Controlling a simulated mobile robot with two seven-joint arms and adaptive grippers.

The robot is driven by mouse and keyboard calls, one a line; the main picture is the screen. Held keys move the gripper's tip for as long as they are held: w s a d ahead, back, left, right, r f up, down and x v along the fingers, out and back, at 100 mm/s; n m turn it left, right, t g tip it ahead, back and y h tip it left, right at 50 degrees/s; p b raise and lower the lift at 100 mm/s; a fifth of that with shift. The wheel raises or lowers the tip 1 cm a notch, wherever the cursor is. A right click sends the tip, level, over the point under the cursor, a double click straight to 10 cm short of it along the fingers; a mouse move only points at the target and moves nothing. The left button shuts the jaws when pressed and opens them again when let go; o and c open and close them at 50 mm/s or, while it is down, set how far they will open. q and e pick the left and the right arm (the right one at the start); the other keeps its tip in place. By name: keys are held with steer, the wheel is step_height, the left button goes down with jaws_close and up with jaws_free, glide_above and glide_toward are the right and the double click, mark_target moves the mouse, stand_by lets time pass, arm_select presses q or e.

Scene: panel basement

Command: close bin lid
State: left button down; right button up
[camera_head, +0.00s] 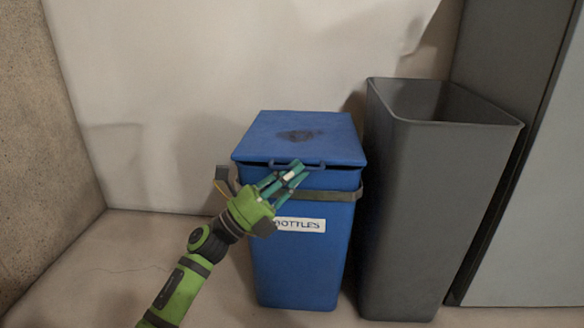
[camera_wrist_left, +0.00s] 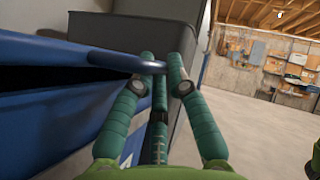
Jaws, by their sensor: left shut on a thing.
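The blue bin (camera_head: 318,265) stands on the floor against the wall, with a white label (camera_head: 305,225) reading "BOTTLES", its left end partly covered by my gripper. Its blue lid (camera_head: 265,130) lies nearly flat over the top, and a narrow dark gap shows under its front edge. My left gripper (camera_head: 297,170) is at the lid's front edge, shut on the lid handle (camera_head: 315,163). In the left wrist view, the fingers of my left gripper (camera_wrist_left: 161,64) close around the end of the handle (camera_wrist_left: 120,62).
A tall grey open bin (camera_head: 430,200) stands close on the right of the blue bin. A grey cabinet (camera_head: 540,190) is farther right. The floor (camera_head: 110,270) at the left is clear.

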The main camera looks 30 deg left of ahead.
arm_select(q)
steer(key=shift+w+a+f+t+y, duration=0.1)
steer(key=shift+a+f+t+y, duration=0.1)
steer(key=shift+f, duration=0.25)
steer(key=shift+w+a+f+t+y, duration=0.1)
steer(key=shift+f+y, duration=0.1)
steer(key=shift+f, duration=0.25)
steer(key=shift+d, duration=0.1)
steer(key=c, duration=1.5)
jaws_free()
steer(key=shift+w, duration=0.1)
steer(key=v, duration=1.2)
steer(key=shift+r, duration=0.15)
